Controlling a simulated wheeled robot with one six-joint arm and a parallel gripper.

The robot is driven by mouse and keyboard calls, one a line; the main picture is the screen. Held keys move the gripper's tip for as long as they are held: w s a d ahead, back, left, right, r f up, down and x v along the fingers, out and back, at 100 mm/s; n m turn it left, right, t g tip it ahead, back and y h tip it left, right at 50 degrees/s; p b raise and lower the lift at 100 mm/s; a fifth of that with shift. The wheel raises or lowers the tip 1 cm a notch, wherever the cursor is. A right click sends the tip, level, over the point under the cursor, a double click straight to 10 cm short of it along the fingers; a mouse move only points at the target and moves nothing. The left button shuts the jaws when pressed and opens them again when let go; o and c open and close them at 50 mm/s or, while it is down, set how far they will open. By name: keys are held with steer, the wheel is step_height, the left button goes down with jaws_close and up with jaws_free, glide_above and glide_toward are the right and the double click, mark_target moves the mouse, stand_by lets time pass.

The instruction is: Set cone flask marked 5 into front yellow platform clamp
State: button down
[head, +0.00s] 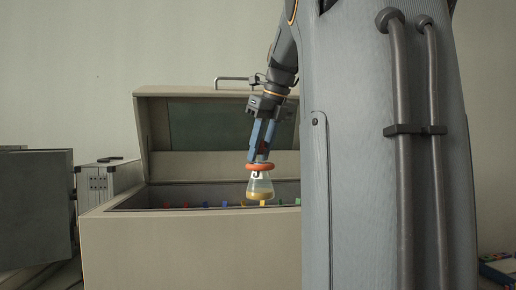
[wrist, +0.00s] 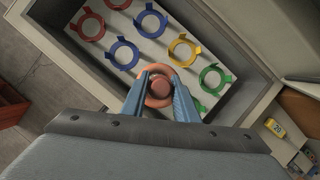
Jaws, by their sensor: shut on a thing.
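My gripper (head: 259,158) is shut on a cone flask (head: 260,187) with an orange ring around its neck and yellow liquid inside. A white label shows on it, but I cannot read the mark. The flask hangs upright over the open box. In the wrist view its reddish stopper (wrist: 159,89) lies between the fingers of my gripper (wrist: 159,80). A yellow ring clamp (wrist: 184,50) stands on the white platform (wrist: 168,68), up and right of the flask. Any clamp right under the flask is hidden by it and the fingers.
The platform also carries red (wrist: 87,25), blue (wrist: 122,55) and green (wrist: 214,79) ring clamps. The box walls (head: 190,245) surround it, and a raised lid (head: 210,125) stands behind. Grey cases (head: 108,180) stand at left. A yellow object (wrist: 274,127) lies outside the box.

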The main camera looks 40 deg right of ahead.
mark_target(261, 160)
step_height(261, 160, down, 3)
steer(key=b, duration=0.3)
steer(key=shift+f, duration=0.75)
steer(key=shift+w+f, duration=0.15)
steer(key=shift+f+b, duration=0.4)
steer(key=shift+f, duration=1)
stand_by(0.7)
steer(key=c, duration=0.7)
jaws_free()
steer(key=shift+c, duration=0.2)
